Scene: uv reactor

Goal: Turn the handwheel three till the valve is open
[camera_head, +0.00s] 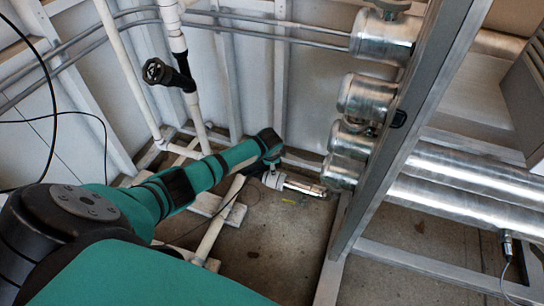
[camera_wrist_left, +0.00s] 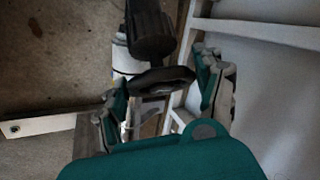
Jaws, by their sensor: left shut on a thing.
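A dark round handwheel (camera_wrist_left: 160,82) shows in the left wrist view, on a fitting with a black cylindrical part behind it. My left gripper (camera_wrist_left: 163,92) has its two teal-and-grey fingers on opposite sides of this wheel, shut on its rim. In the head view my teal left arm reaches from the lower left toward the low pipework near the middle. Its gripper and the held wheel are hidden there behind the wrist. No number shows on the wheel, and I cannot tell how far the valve is turned. My right gripper is not in view.
Another black handwheel (camera_head: 157,71) sits on a white vertical pipe (camera_head: 177,35). Metal cylinders (camera_head: 366,98) line a grey frame post (camera_head: 405,130) at the right. Large silver pipes (camera_head: 460,205) run beyond it. Some floor (camera_head: 275,250) is clear near the middle.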

